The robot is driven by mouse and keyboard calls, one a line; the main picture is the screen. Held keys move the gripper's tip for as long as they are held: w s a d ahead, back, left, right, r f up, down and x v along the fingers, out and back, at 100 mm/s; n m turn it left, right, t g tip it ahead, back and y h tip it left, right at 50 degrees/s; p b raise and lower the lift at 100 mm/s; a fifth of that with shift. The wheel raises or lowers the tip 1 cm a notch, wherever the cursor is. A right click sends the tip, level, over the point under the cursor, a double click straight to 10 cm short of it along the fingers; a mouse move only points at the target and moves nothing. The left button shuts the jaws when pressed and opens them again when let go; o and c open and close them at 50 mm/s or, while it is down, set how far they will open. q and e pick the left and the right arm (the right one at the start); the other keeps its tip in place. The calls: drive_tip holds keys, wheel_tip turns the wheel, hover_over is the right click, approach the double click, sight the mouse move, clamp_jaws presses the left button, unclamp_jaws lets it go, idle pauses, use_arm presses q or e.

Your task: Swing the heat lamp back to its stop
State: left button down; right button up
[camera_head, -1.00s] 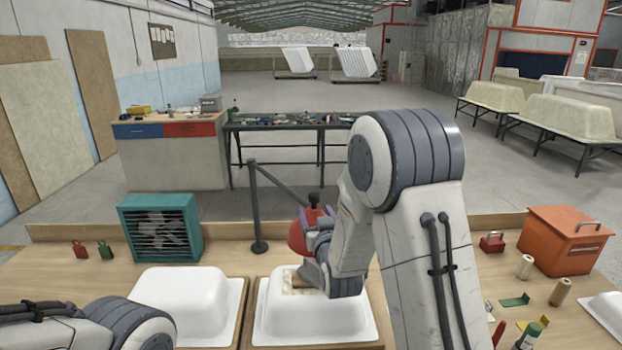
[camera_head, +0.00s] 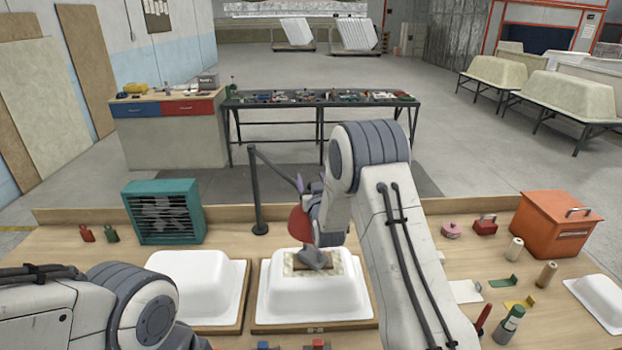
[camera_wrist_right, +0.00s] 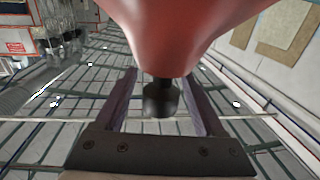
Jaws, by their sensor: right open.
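The heat lamp has a red shade (camera_head: 300,224) above the middle white tub shell (camera_head: 315,300), and a boom (camera_head: 275,168) runs to it from a black post (camera_head: 259,200) on the left. In the right wrist view the red shade (camera_wrist_right: 190,25) fills the top, with a black knob (camera_wrist_right: 160,98) below it. My right gripper (camera_wrist_right: 159,78) is open, one purple finger on each side of the knob, with gaps visible. In the head view this gripper (camera_head: 311,182) is at the shade, and my arm hides part of the lamp. My left gripper is out of view.
A teal heater box (camera_head: 163,212) stands left of the post. Another white shell (camera_head: 200,285) sits on the left. A patch (camera_head: 338,264) lies on the middle shell.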

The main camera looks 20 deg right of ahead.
clamp_jaws()
idle(1.4)
